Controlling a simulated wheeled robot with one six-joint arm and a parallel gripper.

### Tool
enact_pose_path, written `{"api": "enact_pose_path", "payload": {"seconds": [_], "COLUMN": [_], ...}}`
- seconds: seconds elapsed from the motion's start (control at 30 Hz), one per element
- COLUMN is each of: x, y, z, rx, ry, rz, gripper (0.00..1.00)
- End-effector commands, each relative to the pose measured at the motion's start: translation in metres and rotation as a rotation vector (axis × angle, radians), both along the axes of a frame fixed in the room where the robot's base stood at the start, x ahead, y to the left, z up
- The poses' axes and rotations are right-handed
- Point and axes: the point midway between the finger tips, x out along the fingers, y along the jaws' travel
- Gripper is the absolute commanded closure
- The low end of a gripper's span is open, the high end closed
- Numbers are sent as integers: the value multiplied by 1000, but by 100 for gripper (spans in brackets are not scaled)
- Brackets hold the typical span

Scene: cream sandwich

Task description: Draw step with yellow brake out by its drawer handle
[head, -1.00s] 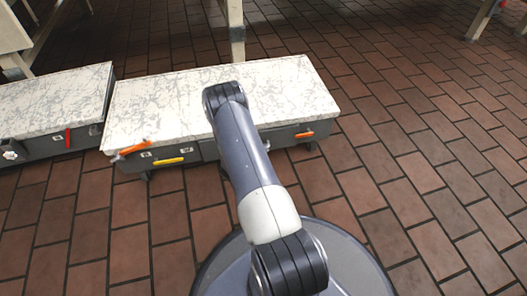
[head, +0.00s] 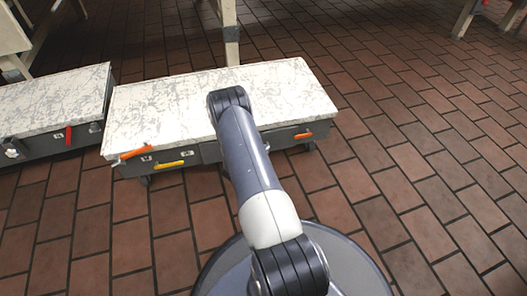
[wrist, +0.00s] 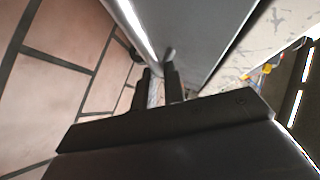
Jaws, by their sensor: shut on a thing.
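The step with the yellow brake (head: 245,80) has a white marbled top and a grey front. Its yellow lever (head: 168,165) is on the front, left of my arm. An orange lever (head: 135,152) is at its left end and another orange piece (head: 303,135) is at the right of the front. My gripper is hidden behind my arm in the head view. In the wrist view my gripper (wrist: 158,78) is shut at a grey panel (wrist: 195,35), its fingers close together on what seems to be the drawer handle, mostly hidden.
A second marbled step (head: 50,100) with a red lever (head: 68,137) stands close at the left. A table leg (head: 230,40) rises behind the middle step. The brick-tiled floor (head: 430,170) is clear at the right.

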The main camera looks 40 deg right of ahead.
Motion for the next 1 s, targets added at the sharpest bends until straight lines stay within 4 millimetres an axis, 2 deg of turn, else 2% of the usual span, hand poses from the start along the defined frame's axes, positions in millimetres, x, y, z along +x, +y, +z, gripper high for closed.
{"api": "enact_pose_path", "payload": {"seconds": [0.03,0.07,0.37,0.67,0.77,1.0], "x": [-2,-3,-1,-1,-5,-19], "y": [1,1,1,4,14,56], "z": [-4,-4,-2,2,8,29], "rx": [8,8,4,2,3,2], "ry": [8,8,4,2,3,4], "rz": [0,0,0,0,2,4], "gripper": [100,88,63,63,63,63]}}
